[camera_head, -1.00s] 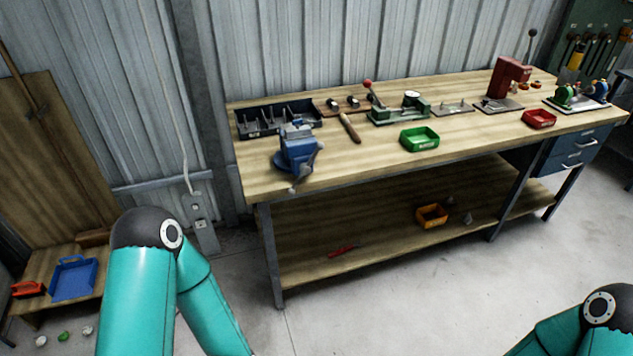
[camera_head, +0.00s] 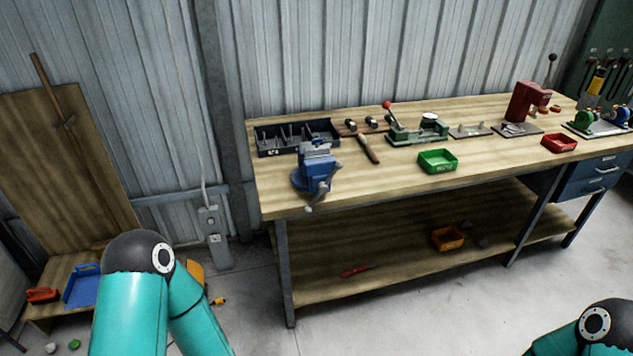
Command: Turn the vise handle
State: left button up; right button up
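The blue vise (camera_head: 316,170) stands on the left end of the wooden workbench (camera_head: 380,182), near its front edge. Its metal handle (camera_head: 315,198) shows at the front of the vise, at the bench edge. My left arm comes in at the lower left and my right arm at the lower right corner, both well short of the bench. Neither gripper is in the picture.
A black divided tray (camera_head: 297,138), a hammer (camera_head: 368,148), a green press and a green bin (camera_head: 437,161) are on the bench. A red bin (camera_head: 559,143) is farther right. A low wooden stand with a blue tray (camera_head: 82,287) is at left. Bare floor lies before the bench.

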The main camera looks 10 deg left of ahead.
aim_at(322, 187)
jog(key=z, duration=0.15)
jog(key=i, duration=0.75)
jog(key=u, duration=1.2)
jog(key=k, duration=0.95)
jog(key=z, duration=1.25)
jog(key=i, duration=0.8)
jog(key=z, duration=0.05)
